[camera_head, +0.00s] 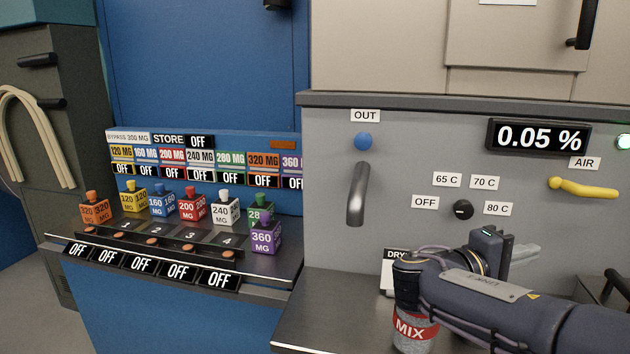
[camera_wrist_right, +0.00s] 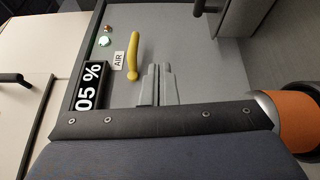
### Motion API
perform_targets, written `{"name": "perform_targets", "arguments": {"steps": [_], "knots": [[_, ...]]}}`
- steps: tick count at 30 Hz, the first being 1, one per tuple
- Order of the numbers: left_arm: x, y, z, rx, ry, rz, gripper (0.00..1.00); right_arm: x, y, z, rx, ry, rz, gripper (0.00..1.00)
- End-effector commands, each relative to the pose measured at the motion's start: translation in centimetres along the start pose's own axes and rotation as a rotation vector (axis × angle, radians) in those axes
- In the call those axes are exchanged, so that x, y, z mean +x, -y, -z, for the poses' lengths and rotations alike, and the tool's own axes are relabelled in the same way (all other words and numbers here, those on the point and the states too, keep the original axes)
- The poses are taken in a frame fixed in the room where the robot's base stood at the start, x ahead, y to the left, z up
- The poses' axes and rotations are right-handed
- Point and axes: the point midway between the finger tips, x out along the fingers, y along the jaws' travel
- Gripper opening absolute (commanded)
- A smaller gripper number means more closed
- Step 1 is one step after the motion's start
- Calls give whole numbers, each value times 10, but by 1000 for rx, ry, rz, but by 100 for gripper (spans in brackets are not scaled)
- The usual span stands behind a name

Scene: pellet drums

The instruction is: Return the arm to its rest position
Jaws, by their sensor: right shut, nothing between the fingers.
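My right arm comes in from the lower right in the head view, bent in front of the grey panel (camera_head: 400,240). Its gripper (camera_head: 527,254) is partly hidden behind my wrist. In the wrist view the right gripper (camera_wrist_right: 158,84) has its fingers together with nothing between them. The fingers stand apart from the yellow AIR lever (camera_head: 584,188), which also shows in the wrist view (camera_wrist_right: 133,57). A MIX container (camera_head: 414,332) with a red band stands on the ledge, partly hidden by my arm. My left gripper is not in view.
A dial (camera_head: 462,209) and a display (camera_head: 538,137) reading 0.05 % are on the panel. A grey OUT handle (camera_head: 356,195) hangs to the left. Several coloured weights, including a purple one (camera_head: 264,237), stand on the blue unit. The ledge (camera_head: 325,310) is bare left of the container.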

Motion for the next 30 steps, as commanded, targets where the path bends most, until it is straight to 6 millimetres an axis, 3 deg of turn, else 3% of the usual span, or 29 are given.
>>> {"name": "perform_targets", "arguments": {"steps": [5,9,14,17,21,25,30], "knots": [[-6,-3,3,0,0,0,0,15,26,-25,-23,4,175,0],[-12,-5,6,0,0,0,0,22,59,-55,-31,4,385,0],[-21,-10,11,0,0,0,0,11,105,-101,-1,-9,706,0],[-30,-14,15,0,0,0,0,-18,136,-135,70,-33,976,0],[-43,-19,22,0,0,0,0,-89,163,-172,275,-85,1377,0],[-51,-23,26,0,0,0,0,-149,163,-183,513,-130,1637,0],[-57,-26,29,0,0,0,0,-190,153,-183,745,-160,1803,0]]}}
